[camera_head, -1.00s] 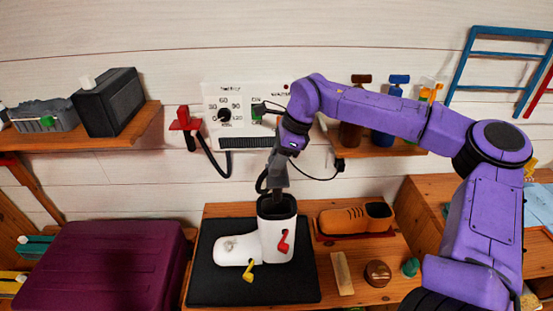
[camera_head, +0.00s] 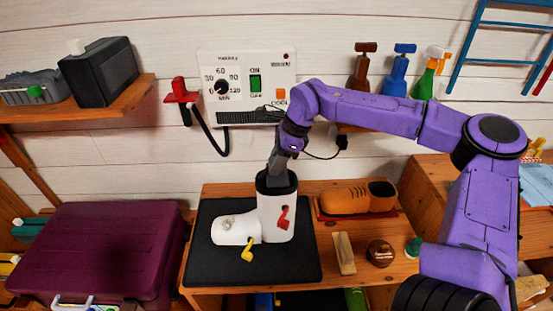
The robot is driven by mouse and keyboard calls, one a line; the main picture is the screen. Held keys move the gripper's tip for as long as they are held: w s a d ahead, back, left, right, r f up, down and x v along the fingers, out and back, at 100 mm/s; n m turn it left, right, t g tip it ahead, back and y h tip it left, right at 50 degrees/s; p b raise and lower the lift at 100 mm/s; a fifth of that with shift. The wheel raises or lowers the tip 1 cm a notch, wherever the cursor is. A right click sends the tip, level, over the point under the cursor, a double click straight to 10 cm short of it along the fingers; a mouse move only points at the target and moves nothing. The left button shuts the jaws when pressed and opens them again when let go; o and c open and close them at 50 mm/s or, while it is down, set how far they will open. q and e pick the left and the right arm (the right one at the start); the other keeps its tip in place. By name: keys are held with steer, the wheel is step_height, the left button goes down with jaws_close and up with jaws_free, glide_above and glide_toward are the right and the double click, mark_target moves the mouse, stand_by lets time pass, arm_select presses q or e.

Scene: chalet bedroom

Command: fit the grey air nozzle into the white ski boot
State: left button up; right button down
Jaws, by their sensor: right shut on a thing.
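The white ski boot (camera_head: 235,229) stands upright on a black mat (camera_head: 205,270), its toe to the left and its dark-lined cuff opening upward. It has a red buckle and a yellow buckle. My right gripper (camera_head: 277,176) reaches down from above to the boot's mouth and is shut. Its fingertips are at or just inside the cuff. The grey air nozzle it holds is hidden in the boot's shaft, so I cannot tell how deep or straight it sits. My left gripper is not in view.
A wall panel (camera_head: 233,65) with a dial and switches is behind the boot. An orange shoe (camera_head: 345,200), a wooden block (camera_head: 344,253) and a round brown tin (camera_head: 380,253) lie to the right. A purple suitcase (camera_head: 100,250) is at the left. Bottles (camera_head: 396,75) stand behind my arm.

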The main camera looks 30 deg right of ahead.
steer(key=shift+f, duration=0.15)
steer(key=shift+f+b, duration=0.55)
steer(key=shift+f, duration=0.2)
steer(key=c, duration=0.7)
jaws_free()
steer(key=b+v, duration=0.1)
steer(key=v, duration=0.9)
steer(key=shift+r, duration=0.25)
